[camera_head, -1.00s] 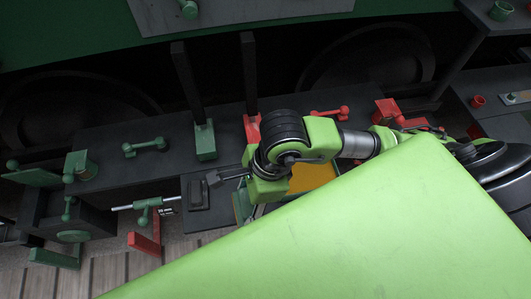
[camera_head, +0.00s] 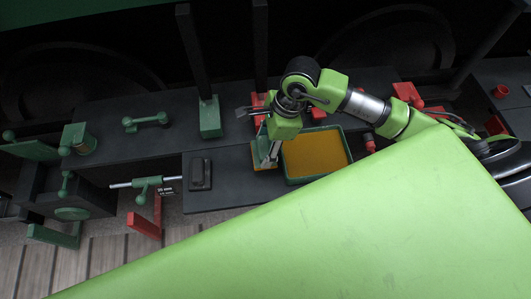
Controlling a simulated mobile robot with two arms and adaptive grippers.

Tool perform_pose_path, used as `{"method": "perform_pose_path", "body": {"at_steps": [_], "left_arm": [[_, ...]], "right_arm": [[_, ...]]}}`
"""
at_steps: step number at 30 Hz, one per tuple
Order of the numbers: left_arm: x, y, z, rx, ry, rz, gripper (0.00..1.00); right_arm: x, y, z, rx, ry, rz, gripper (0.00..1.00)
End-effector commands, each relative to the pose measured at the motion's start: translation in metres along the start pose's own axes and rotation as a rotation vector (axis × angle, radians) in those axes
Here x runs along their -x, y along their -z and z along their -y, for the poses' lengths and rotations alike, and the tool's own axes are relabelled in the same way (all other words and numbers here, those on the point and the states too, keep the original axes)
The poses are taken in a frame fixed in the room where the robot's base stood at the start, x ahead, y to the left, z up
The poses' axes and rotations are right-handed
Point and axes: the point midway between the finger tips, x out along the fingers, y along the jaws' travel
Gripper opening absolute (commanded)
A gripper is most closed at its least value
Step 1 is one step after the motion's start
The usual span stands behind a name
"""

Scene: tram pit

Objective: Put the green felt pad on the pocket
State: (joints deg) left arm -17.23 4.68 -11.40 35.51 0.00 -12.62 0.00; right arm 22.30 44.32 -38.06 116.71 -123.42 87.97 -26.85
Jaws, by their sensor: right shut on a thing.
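My right gripper (camera_head: 266,161) points down at the left edge of a green tray with an orange-yellow floor (camera_head: 318,153). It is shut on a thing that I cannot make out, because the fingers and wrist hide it. I cannot clearly single out the green felt pad; it may be what the fingers hide. A flat green oval (camera_head: 72,213) lies on a dark block at the left, but I cannot tell whether it is the pad or the pocket. I cannot identify the pocket for certain. My left gripper is not in view.
A dark block (camera_head: 200,174) lies on the dark bench left of my gripper. A green clamp (camera_head: 147,186) with a metal rod stands further left. A green-footed post (camera_head: 210,117) and a red-footed post rise behind. Bare bench (camera_head: 230,180) shows between block and tray.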

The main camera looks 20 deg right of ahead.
Motion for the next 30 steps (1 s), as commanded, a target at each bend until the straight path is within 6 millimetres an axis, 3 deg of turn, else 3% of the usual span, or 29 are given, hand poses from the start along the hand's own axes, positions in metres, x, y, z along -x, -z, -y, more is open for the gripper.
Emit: {"method": "perform_pose_path", "body": {"at_steps": [6,17,18,20,30], "left_arm": [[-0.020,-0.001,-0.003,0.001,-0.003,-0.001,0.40],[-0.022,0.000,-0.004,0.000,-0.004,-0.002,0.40],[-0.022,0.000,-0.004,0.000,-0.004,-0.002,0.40],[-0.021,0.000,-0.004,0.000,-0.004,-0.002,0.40],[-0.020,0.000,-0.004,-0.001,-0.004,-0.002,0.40]], "right_arm": [[-0.033,0.010,0.002,0.000,-0.002,0.000,0.27],[-0.035,0.011,0.002,0.001,0.001,-0.001,0.26],[-0.036,0.011,0.002,0.001,0.000,-0.001,0.55],[-0.034,0.011,0.002,0.001,0.000,-0.001,0.69],[-0.034,0.011,0.002,0.001,0.000,-0.001,0.69]]}}
